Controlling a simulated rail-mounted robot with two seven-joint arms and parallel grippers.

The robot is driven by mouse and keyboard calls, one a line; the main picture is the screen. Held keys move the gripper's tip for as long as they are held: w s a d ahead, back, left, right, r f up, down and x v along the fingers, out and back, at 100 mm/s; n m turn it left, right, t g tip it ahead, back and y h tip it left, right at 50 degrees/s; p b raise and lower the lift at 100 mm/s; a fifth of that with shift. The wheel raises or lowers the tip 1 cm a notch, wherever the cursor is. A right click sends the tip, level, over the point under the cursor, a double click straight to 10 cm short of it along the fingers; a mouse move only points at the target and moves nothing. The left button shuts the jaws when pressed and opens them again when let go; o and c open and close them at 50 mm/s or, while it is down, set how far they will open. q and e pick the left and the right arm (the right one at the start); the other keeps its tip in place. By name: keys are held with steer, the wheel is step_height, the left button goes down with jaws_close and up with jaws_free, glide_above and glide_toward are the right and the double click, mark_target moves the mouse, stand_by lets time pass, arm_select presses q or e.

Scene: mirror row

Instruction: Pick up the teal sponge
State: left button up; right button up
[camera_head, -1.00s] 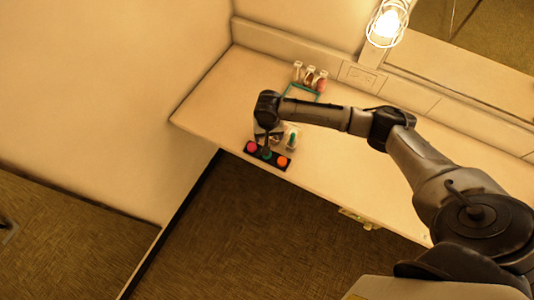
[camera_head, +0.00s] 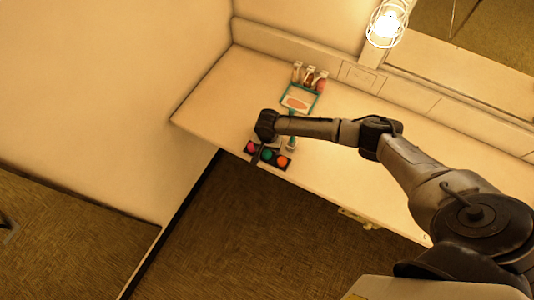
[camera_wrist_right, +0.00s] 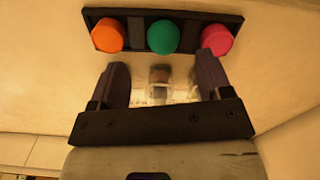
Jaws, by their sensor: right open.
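The teal sponge (camera_head: 267,154) is a small round piece in the middle of a black tray (camera_wrist_right: 124,21) at the counter's front edge. It also shows in the right wrist view (camera_wrist_right: 163,36), between an orange sponge (camera_wrist_right: 108,35) and a pink sponge (camera_wrist_right: 217,39). My right gripper (camera_wrist_right: 163,68) is open and empty, its two dark fingers apart. The fingertips point toward the tray, with the teal sponge in line with the gap but beyond the tips. In the head view the right gripper (camera_head: 264,144) is partly hidden under its wrist. My left gripper is not in view.
A teal-edged white panel with an orange oval (camera_head: 297,101) lies behind the arm, with several small bottles (camera_head: 310,75) beyond it. A small teal-and-white item (camera_head: 291,142) stands right of the gripper. A lit caged lamp (camera_head: 388,22) hangs at the back. The counter's left end is clear.

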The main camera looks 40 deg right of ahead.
mark_target(267, 153)
steer(key=shift+w+f, duration=0.2)
steer(key=shift+f, duration=2.45)
steer(key=shift+c, duration=0.2)
steer(key=c, duration=1)
steer(key=shift+o, duration=0.2)
steer(key=shift+r, duration=0.1)
steer(key=shift+r, duration=0.5)
step_height(267, 153, up, 3)
steer(key=shift+f, duration=0.15)
steer(key=s+d+r, duration=0.5)
steer(key=s+r, duration=0.2)
steer(key=s, duration=0.3)
steer(key=shift+s+d, duration=0.15)
steer(key=shift+d, duration=0.05)
